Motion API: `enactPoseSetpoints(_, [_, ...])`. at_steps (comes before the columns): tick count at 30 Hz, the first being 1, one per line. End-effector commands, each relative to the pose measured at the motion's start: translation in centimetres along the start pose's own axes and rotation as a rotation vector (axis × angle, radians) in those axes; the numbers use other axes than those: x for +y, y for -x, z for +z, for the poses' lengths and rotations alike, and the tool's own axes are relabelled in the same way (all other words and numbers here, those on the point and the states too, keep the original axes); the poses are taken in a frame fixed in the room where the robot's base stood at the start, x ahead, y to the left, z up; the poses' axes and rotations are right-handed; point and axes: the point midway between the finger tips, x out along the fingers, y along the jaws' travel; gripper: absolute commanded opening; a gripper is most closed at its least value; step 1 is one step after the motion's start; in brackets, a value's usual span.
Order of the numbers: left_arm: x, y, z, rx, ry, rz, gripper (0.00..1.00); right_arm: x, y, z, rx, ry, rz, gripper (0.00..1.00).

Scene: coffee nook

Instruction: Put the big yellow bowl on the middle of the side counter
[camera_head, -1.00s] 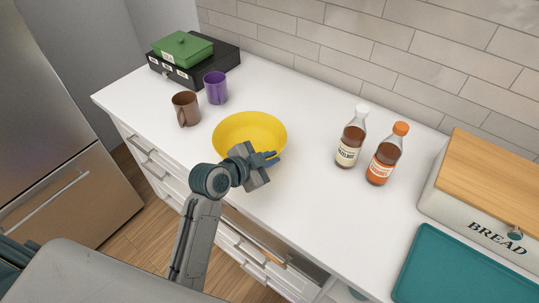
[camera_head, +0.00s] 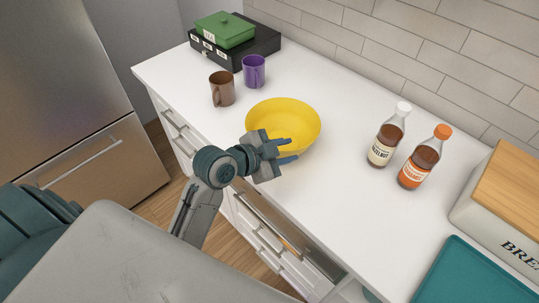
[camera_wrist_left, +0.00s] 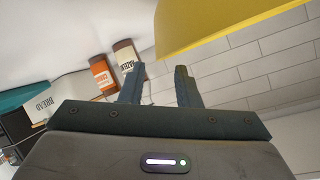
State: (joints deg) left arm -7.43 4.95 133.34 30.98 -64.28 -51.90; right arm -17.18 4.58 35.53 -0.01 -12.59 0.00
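The big yellow bowl (camera_head: 284,118) sits upright on the white counter (camera_head: 345,200), near its front edge. My left gripper (camera_head: 289,151) is at the bowl's near side and covers part of its lower rim. Its fingers are apart, with nothing visible between them. In the left wrist view the open fingers (camera_wrist_left: 160,84) show a clear gap, and the yellow bowl (camera_wrist_left: 215,25) fills the upper right, beside the fingers. I cannot tell whether a finger touches the bowl. My right gripper is not in view.
A brown mug (camera_head: 222,90) and a purple mug (camera_head: 254,72) stand left of the bowl. Behind them a green box (camera_head: 225,30) rests on a black case (camera_head: 262,46). Two syrup bottles (camera_head: 386,140) (camera_head: 424,160), a bread box (camera_head: 490,225) and a teal tray (camera_head: 465,280) are right.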

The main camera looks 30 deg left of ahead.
Motion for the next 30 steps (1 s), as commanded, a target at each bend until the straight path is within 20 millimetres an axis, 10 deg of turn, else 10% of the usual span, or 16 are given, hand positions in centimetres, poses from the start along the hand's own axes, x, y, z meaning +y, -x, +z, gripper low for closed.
enactPoseSetpoints(12, [0.0,5.4,0.1,-0.001,-0.002,0.000,0.29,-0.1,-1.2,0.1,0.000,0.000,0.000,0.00])
enactPoseSetpoints(30, [0.3,6.2,0.7,-0.021,0.022,0.004,0.29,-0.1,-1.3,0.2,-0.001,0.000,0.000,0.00])
